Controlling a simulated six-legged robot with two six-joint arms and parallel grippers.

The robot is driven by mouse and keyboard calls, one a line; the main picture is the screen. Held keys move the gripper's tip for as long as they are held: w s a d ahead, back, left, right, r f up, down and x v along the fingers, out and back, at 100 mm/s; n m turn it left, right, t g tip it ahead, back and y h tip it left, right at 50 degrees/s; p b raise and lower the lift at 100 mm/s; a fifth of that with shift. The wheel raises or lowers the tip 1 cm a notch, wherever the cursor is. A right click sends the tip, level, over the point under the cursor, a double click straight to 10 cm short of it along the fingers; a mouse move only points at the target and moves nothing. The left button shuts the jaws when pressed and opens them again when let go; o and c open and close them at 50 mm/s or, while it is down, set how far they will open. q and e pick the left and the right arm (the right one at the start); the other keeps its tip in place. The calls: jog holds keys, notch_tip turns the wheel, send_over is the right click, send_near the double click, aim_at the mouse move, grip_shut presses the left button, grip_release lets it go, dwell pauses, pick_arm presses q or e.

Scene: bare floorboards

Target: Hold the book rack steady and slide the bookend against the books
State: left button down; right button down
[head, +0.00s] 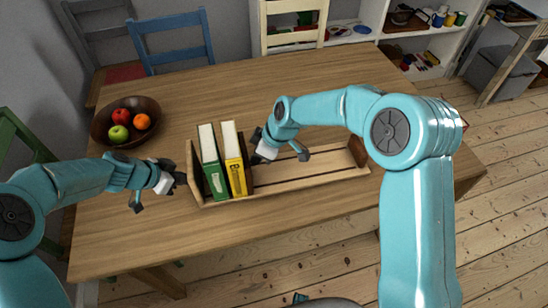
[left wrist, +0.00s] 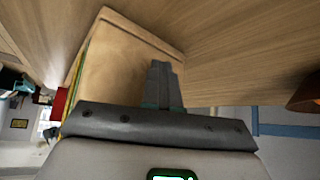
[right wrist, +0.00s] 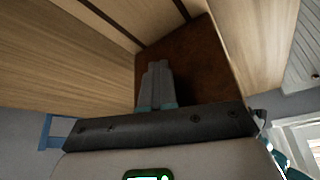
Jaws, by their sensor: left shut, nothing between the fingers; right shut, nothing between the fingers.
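The long wooden book rack (head: 305,180) lies on the table. A green book (head: 214,180) and a yellow book (head: 235,175) stand upright at its left end. The dark brown bookend (head: 248,172) stands right of the yellow book, partly hidden by my right gripper; any gap is unclear. My left gripper (head: 182,178) is shut and empty beside the rack's left end panel, which fills much of the left wrist view (left wrist: 115,60). My right gripper (head: 257,156) is shut and empty at the bookend's right side. The right wrist view shows the brown bookend face (right wrist: 208,70) beyond its fingers; contact is unclear.
A dark bowl (head: 103,127) with several fruits stands at the table's back left. The rack's floor right of my right gripper is empty up to its brown right end (head: 358,150). Chairs stand behind the table; the tabletop (head: 270,85) behind the rack is clear.

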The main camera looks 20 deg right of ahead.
jog(key=shift+a, duration=0.2)
jog(key=shift+a, duration=1.95)
pick_arm(q)
jog(key=shift+d, duration=0.1)
pick_arm(e)
jog(key=shift+a, duration=0.3)
pick_arm(q)
jog(key=shift+s, duration=0.1)
pick_arm(e)
jog(key=shift+d, duration=2.1)
notch_tip(320, 180, up, 12)
